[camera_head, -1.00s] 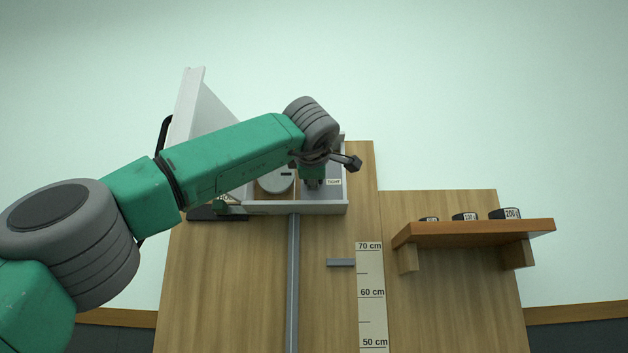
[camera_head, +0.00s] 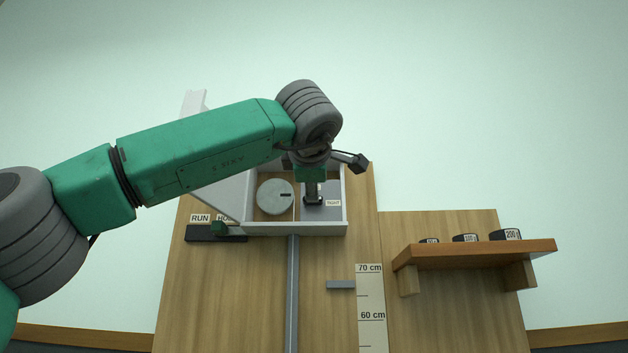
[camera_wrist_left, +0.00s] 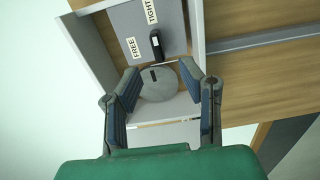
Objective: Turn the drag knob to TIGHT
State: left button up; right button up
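The drag knob is a small black bar on a grey panel, in the left wrist view (camera_wrist_left: 157,45) between the white FREE label (camera_wrist_left: 133,47) and TIGHT label (camera_wrist_left: 150,11). Which label it points at I cannot tell. In the head view the TIGHT label (camera_head: 333,202) is right of the dark parts under my left gripper, and FREE is hidden. My left gripper (camera_wrist_left: 158,72) is open and empty, its fingers apart. It reaches down into the open box from above, and the knob shows beyond its fingertips. My right gripper is in neither view.
The box (camera_head: 290,229) has raised walls and also holds a round grey disc (camera_head: 275,197). A dark slider base with a RUN label (camera_head: 200,218) is at left. A shelf (camera_head: 480,254) with several black weights is at right, beside a centimetre scale (camera_head: 371,305).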

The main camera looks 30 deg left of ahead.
pick_arm(q)
jog(key=v, duration=0.2)
jog(key=shift+s+d+f, duration=0.1)
jog(key=shift+s+d, duration=0.1)
jog(key=shift+d, duration=0.1)
jog(key=shift+a, duration=0.1)
